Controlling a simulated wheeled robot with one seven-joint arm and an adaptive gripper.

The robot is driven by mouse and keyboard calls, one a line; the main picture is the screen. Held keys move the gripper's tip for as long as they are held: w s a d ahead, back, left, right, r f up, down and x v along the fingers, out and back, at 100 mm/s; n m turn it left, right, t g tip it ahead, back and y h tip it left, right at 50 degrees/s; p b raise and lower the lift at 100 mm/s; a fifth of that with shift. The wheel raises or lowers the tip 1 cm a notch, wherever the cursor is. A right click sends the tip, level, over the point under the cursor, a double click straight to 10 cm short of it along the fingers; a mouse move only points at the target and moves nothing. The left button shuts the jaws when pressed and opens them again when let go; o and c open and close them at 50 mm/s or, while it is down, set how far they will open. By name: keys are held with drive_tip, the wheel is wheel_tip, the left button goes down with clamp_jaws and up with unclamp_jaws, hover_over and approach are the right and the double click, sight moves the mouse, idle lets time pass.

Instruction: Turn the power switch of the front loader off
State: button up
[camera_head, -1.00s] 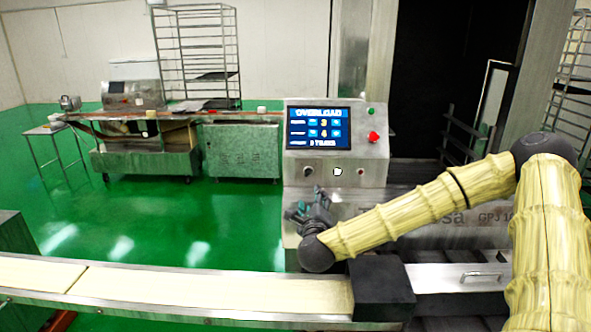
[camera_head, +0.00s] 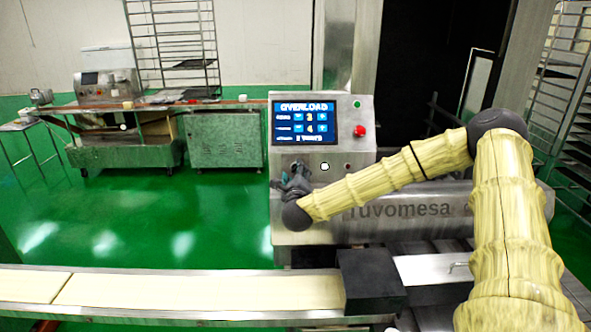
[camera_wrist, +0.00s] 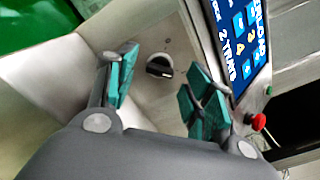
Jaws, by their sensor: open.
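The front loader's control panel (camera_head: 352,110) stands in the middle of the head view, with a lit screen (camera_head: 304,121) reading OVERLOAD. The power switch, a black rotary knob (camera_wrist: 159,66) on a grey plate, shows in the wrist view between and beyond my fingers. My gripper (camera_wrist: 157,92) is open with teal finger pads, one on each side of the knob in that picture, and no contact shows. In the head view my gripper (camera_head: 291,181) is at the panel's lower left and hides the knob.
A red button (camera_head: 360,131) sits right of the screen; it also shows in the wrist view (camera_wrist: 259,122). A white button (camera_head: 324,167) is below the screen. A conveyor (camera_head: 200,292) with a black box (camera_head: 371,280) runs in front. Green floor is clear at left.

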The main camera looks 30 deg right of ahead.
drive_tip(key=shift+w+d, duration=0.35)
drive_tip(key=shift+w, duration=0.2)
drive_tip(key=c, duration=1)
